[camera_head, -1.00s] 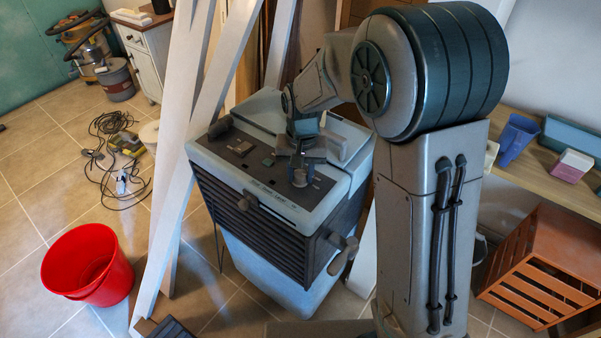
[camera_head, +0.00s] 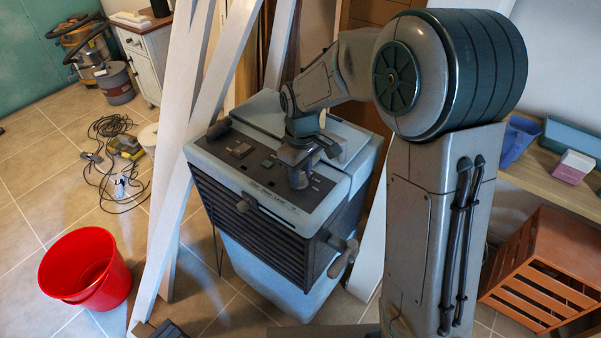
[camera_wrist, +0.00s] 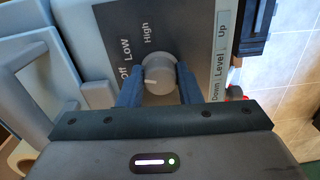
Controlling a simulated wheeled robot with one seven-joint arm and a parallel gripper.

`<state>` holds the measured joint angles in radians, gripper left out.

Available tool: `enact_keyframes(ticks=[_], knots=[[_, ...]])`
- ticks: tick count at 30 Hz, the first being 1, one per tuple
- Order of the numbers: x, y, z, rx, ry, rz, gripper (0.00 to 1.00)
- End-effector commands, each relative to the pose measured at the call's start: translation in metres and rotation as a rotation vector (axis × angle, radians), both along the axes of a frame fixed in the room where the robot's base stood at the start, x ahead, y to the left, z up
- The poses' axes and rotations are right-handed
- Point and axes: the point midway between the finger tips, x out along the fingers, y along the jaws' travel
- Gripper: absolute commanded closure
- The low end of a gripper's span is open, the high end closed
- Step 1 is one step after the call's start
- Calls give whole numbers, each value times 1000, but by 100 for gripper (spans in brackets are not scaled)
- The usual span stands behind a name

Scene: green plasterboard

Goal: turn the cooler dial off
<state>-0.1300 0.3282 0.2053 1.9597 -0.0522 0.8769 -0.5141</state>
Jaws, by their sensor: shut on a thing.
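The cooler (camera_head: 262,185) is a pale blue-grey box with a dark control panel on top. Its grey round dial (camera_wrist: 155,72) sits between my gripper's two blue fingers in the wrist view. My gripper (camera_head: 298,178) comes down onto the panel from above and is shut on the dial. The labels Off, Low and High curve around the dial's left and upper side. A small pale mark shows on the dial's lower left, on the side nearest Off. Whether it lines up exactly is hard to tell. In the head view my gripper mostly hides the dial.
White boards (camera_head: 180,170) lean close against the cooler's left side. A red bucket (camera_head: 85,265) and a tangled cable (camera_head: 112,150) lie on the tiled floor to the left. An orange slatted crate (camera_head: 545,265) stands at right, below a wooden shelf (camera_head: 530,175).

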Motion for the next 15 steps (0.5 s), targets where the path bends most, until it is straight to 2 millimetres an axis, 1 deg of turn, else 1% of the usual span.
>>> enact_keyframes(ticks=[6, 15], knots=[[1, 1, 1, 1, -2, 155, 91], [1, 0, 1, 1, -2, 280, 91]])
